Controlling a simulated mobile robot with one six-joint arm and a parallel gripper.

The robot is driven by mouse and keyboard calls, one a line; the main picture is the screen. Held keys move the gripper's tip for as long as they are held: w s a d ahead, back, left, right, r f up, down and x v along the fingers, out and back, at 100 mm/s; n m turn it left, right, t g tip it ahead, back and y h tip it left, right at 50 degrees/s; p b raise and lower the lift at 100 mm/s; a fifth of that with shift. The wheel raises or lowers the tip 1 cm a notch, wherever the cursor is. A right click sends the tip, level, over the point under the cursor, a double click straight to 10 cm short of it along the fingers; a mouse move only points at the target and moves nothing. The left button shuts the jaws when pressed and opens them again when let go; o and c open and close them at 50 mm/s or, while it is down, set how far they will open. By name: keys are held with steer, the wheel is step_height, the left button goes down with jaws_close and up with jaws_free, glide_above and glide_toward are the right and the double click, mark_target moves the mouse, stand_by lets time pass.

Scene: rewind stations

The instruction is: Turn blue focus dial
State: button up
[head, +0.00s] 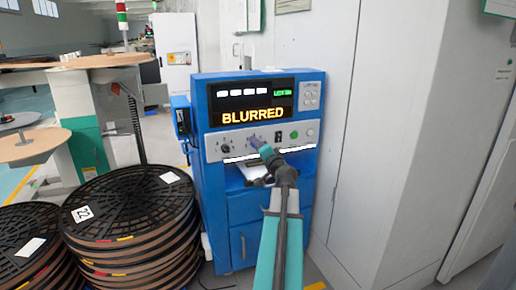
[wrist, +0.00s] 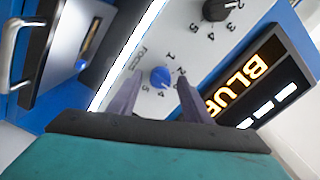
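The blue focus dial (wrist: 160,77) sits on the pale panel of the blue machine (head: 241,212), with numbers and the word FOCUS printed around it. In the wrist view my gripper (wrist: 157,92) is open, with its two dark fingers on either side of the dial. The dial shows in the gap near the fingertips; I cannot tell whether they touch it. In the head view my gripper (head: 256,143) reaches the panel and largely hides the dial. The machine's screen (head: 253,115) reads BLURRED in yellow letters.
A black dial (head: 225,149) with its own numbers is left of my gripper; it also shows in the wrist view (wrist: 217,8). A black switch (head: 278,137) and a green button (head: 294,135) are to the right. Stacked black reels (head: 130,205) stand left; a white cabinet (head: 400,130) stands right.

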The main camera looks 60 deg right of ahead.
steer(key=shift+s, duration=0.1)
steer(key=b+v, duration=0.1)
steer(key=v, duration=0.7)
steer(key=shift+s+a+b, duration=0.25)
steer(key=shift+b, duration=0.1)
steer(key=b+v, duration=0.1)
steer(key=b, duration=0.3)
steer(key=shift+s+a+f+b, duration=0.1)
steer(key=shift+s+a+b, duration=0.1)
steer(key=shift+b, duration=0.15)
steer(key=b+v, duration=0.3)
steer(key=b, duration=0.3)
steer(key=shift+s+b, duration=0.1)
steer(key=shift+b, duration=0.2)
steer(key=shift+s+a, duration=0.1)
stand_by(0.5)
